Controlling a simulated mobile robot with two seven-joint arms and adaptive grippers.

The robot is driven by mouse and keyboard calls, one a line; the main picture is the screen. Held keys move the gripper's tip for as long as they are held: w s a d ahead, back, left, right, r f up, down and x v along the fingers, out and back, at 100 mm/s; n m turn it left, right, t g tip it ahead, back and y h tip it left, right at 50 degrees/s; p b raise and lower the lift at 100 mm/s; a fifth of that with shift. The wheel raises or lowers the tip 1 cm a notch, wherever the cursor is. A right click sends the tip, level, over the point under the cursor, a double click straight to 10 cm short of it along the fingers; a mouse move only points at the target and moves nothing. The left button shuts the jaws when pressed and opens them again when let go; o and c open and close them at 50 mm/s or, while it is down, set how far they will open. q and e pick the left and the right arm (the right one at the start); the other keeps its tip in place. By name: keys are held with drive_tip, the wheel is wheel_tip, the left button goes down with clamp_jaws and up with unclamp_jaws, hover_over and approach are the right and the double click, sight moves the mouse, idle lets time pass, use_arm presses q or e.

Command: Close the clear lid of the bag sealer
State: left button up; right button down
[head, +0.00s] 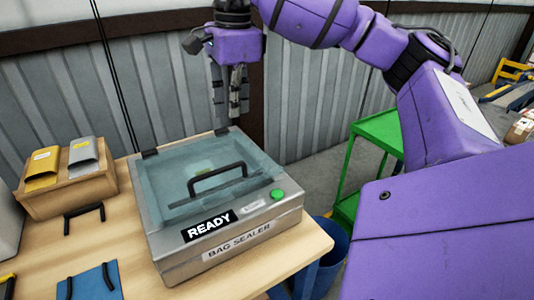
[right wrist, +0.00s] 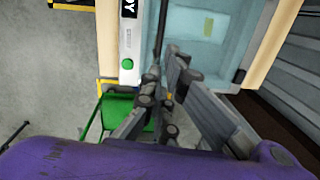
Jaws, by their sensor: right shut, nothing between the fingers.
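The bag sealer (head: 226,240) is a grey metal box on the wooden table, with a READY display and a green button on its front. Its clear bluish lid (head: 230,165) lies down flat across the top, hinged at the back, with a black handle (head: 218,178) standing on it. I cannot tell whether it is latched. My right gripper (head: 230,116) points down by the lid's rear right corner, shut and empty. In the right wrist view my right gripper (right wrist: 168,70) shows in front of the lid (right wrist: 205,45); contact cannot be told. My left gripper is not in view.
A black handle-like piece (head: 84,216) and a blue panel (head: 97,284) lie at the front left. A green cart (head: 378,130) and blue bin (head: 330,243) stand right of the table.

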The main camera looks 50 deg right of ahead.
drive_tip(key=d+f+g, duration=0.2)
drive_tip(key=d+f, duration=0.1)
drive_tip(key=f, duration=0.1)
drive_tip(key=n+p, duration=0.1)
approach(255, 180)
wheel_tip(255, 180, down, 5)
drive_tip(key=shift+s+f, duration=0.2)
drive_tip(key=shift+f, duration=0.6)
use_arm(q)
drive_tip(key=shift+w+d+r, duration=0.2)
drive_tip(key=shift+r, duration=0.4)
use_arm(e)
drive_tip(key=shift+f, duration=0.15)
